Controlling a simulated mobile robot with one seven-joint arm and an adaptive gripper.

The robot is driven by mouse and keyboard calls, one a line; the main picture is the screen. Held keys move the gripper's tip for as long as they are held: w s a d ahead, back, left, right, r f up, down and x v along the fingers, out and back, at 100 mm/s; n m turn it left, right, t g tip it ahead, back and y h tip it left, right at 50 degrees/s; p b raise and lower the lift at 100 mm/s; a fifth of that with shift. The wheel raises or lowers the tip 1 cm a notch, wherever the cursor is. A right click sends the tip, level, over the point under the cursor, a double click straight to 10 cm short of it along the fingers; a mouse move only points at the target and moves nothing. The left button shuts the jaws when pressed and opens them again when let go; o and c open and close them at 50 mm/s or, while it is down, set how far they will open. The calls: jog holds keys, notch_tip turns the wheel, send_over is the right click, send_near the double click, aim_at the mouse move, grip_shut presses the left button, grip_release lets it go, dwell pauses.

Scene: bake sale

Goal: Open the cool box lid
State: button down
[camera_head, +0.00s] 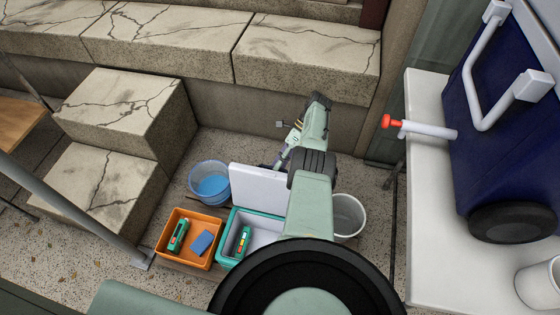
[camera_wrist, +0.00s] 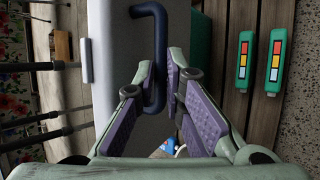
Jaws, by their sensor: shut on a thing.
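The cool box (camera_head: 224,249) is teal and stands on the floor. Its pale lid (camera_head: 258,187) is raised and stands up at the back, so part of the light interior shows. In the wrist view the lid (camera_wrist: 118,35) carries a dark blue bar handle (camera_wrist: 158,30). My gripper (camera_wrist: 160,76) has its purple-padded fingers closed around the handle's lower end. In the head view my gripper (camera_head: 284,152) is behind the lid's upper edge and its fingertips are hard to see. My arm hides the box's right side.
An orange crate (camera_head: 168,246) holding a green pack and a blue block stands left of the box. A blue bucket (camera_head: 209,184) and a grey bin (camera_head: 347,216) stand nearby. Stone steps (camera_head: 130,115) are behind. A white table (camera_head: 425,230) bears a large blue container (camera_head: 490,150).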

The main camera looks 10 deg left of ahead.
jog(key=shift+s+d+f, duration=0.15)
jog(key=shift+f, duration=0.5)
jog(key=c, duration=1.9)
grip_release()
jog(key=shift+f, duration=0.2)
jog(key=shift+o, duration=1.2)
jog(key=shift+r, duration=0.2)
jog(key=shift+w, duration=0.2)
jog(key=shift+r, duration=0.15)
notch_tip(320, 180, up, 10)
